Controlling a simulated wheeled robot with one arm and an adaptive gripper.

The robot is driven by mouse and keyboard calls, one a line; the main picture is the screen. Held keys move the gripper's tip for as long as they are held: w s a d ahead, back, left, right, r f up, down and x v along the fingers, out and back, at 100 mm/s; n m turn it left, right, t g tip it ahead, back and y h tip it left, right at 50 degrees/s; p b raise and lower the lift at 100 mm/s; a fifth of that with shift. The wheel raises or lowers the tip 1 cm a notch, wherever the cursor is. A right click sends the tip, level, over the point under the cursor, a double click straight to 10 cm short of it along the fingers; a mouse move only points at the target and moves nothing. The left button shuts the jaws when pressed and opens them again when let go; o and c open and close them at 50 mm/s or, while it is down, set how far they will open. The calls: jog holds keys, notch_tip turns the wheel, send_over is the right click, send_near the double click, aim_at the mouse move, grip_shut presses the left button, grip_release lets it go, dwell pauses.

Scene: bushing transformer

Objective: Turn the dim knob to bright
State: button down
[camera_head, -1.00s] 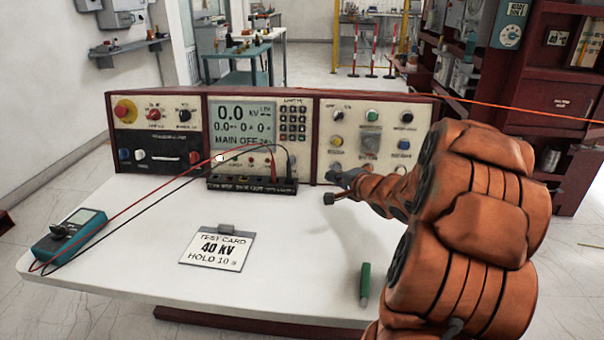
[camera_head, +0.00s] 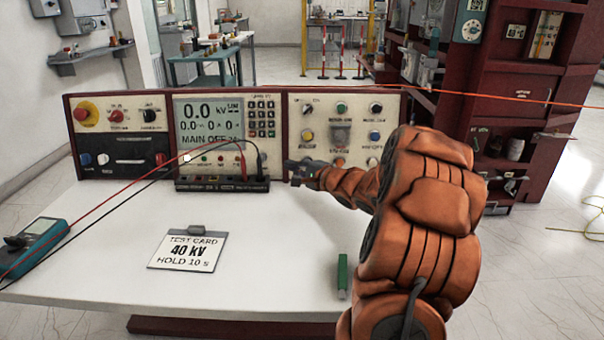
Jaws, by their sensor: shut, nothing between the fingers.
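The control console carries a right-hand panel (camera_head: 357,120) with several coloured knobs and buttons in rows. Among them are a black rotary knob at top left (camera_head: 307,108) and another at top right (camera_head: 376,107). The small labels are too blurred to tell which one is the dim knob. My gripper (camera_head: 290,171) is shut and empty, close in front of the panel's lower left corner. The gripper and arm hide part of the panel's lower edge. I cannot tell whether the fingertips touch anything.
A black terminal strip (camera_head: 222,185) with red and black leads lies left of my gripper. A test card (camera_head: 188,250), a teal meter (camera_head: 35,245) and a green stick (camera_head: 342,276) lie on the white table (camera_head: 100,235).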

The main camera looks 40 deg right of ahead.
aim_at(265, 159)
jog(key=w, duration=0.3)
jog(key=shift+a+f+b, duration=0.15)
jog(key=shift+f+b, duration=0.2)
jog(key=shift+w+a+r+b, duration=0.2)
jog(key=shift+w+a+b, duration=0.35)
jog(key=shift+a, duration=0.35)
jog(key=shift+w+a+r, duration=0.15)
jog(key=shift+w+a, duration=0.4)
